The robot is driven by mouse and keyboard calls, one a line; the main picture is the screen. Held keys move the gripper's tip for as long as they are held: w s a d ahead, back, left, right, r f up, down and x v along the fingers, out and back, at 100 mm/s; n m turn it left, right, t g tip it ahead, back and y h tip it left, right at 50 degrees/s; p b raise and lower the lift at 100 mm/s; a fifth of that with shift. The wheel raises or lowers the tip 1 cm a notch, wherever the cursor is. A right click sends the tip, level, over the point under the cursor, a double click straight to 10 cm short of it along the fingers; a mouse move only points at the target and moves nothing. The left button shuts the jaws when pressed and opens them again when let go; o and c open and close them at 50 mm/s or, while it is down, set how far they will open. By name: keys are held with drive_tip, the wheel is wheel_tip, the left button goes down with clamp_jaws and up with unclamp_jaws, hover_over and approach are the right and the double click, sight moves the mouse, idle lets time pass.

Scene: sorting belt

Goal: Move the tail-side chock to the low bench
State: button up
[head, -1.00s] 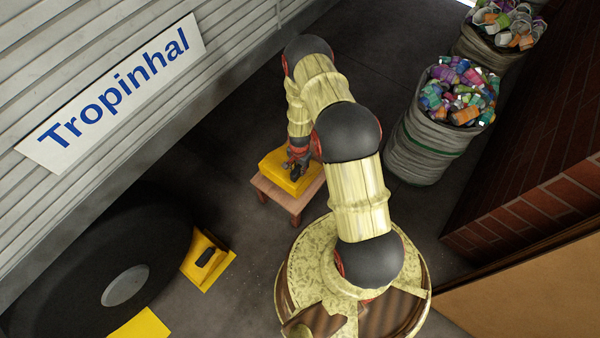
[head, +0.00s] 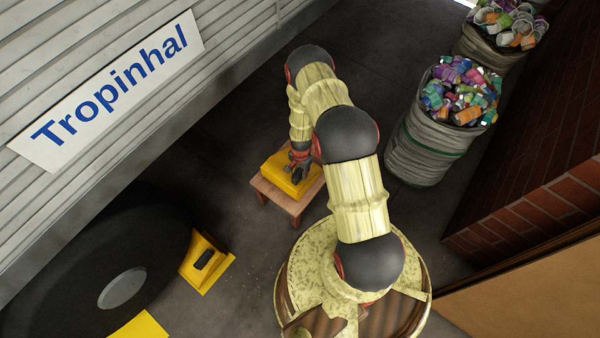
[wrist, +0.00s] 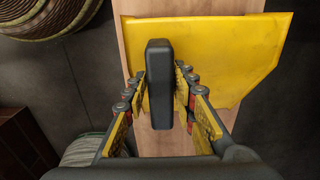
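A yellow chock (head: 279,176) with a black grip bar lies on the low wooden bench (head: 265,186). In the wrist view the chock (wrist: 215,55) covers much of the bench top (wrist: 180,142), and its black bar (wrist: 159,85) stands upright in the picture. My gripper (head: 300,170) is over the chock. In the wrist view its fingers (wrist: 160,78) are parted on either side of the bar, with a narrow gap on each side. Which chock is the tail-side one cannot be told from the pictures.
A second yellow chock (head: 217,271) sits on the floor against a large black tyre (head: 60,265); another yellow piece (head: 142,326) shows at the bottom edge. Sacks of cans (head: 430,150) stand at the right by a brick wall (head: 540,205). The floor between bench and tyre is clear.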

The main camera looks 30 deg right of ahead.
drive_tip(key=shift+o, duration=1.4)
drive_tip(key=w+a+r+n+t+p, duration=0.1)
drive_tip(key=w+a+r+n, duration=0.1)
drive_tip(key=r, duration=1.5)
drive_tip(key=w+a+r+n+t+p, duration=0.1)
drive_tip(key=a+r+n+p, duration=0.1)
drive_tip(key=r, duration=1.4)
drive_tip(key=w+a+r+n+p, duration=0.1)
drive_tip(key=w+a+r+n, duration=0.1)
drive_tip(key=r, duration=1.5)
drive_tip(key=s+a+r+n+t, duration=0.3)
drive_tip(key=s+r, duration=0.5)
drive_tip(key=r, duration=0.6)
drive_tip(key=s+a+r+n, duration=0.2)
drive_tip(key=s+r, duration=0.2)
drive_tip(key=s, duration=0.4)
drive_tip(key=s+a+r+n, duration=0.3)
drive_tip(key=s+r, duration=0.2)
drive_tip(key=s, duration=0.4)
